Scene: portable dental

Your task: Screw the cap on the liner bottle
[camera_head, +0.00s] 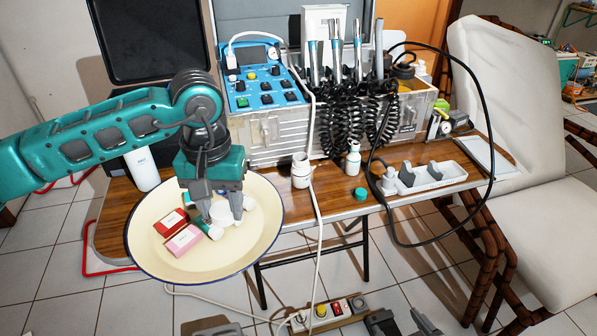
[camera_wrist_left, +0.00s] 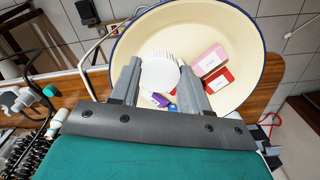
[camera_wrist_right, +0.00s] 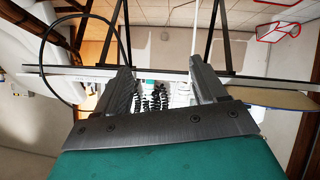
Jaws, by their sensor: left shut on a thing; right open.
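My left gripper (camera_head: 226,218) is over the round cream basin (camera_head: 150,250), shut on a white round ribbed cap (camera_wrist_left: 160,72). The cap sits between the fingertips in the left wrist view, over the basin's contents. A white bottle (camera_head: 300,172) with a narrower neck stands upright on the wooden table, right of the basin. A smaller pale bottle (camera_head: 352,160) stands further right, with a teal cap (camera_head: 361,194) lying near the table's front edge. I cannot tell from labels which is the liner bottle. My right gripper (camera_wrist_right: 163,75) is open and empty, low in front of the table.
The basin also holds a red box (camera_head: 171,222), a pink box (camera_head: 184,241) and other small items. A blue control unit (camera_head: 264,88) and coiled black hoses stand behind the bottles. A white tray (camera_head: 432,177) is at right. A white cable hangs beside the white bottle.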

